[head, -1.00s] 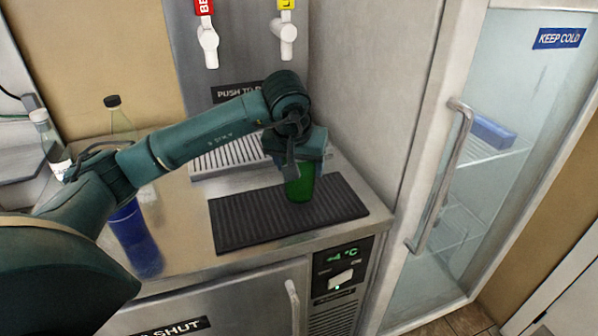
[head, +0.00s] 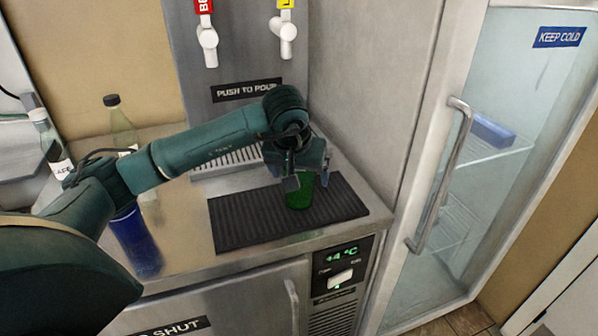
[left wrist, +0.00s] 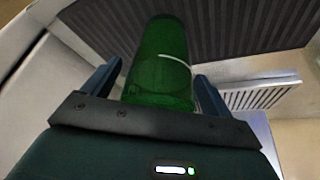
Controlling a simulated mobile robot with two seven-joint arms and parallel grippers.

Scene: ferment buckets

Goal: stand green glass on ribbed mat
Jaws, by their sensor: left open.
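The green glass (head: 299,194) stands upright on the black ribbed mat (head: 240,222), towards the mat's right half in the head view. My left gripper (head: 299,178) is just above and behind it and hides its upper part. In the left wrist view the green glass (left wrist: 160,65) lies between the two open fingers of my left gripper (left wrist: 158,85), with a gap visible at the fingers. The ribbed mat (left wrist: 235,30) shows behind the glass there. My right gripper is not in view.
A blue glass (head: 136,243) stands on the steel counter left of the mat. Clear bottles (head: 122,125) stand behind my left arm. A drip grille (head: 228,158) lies under the taps (head: 207,40). A glass-door fridge (head: 500,160) is at right.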

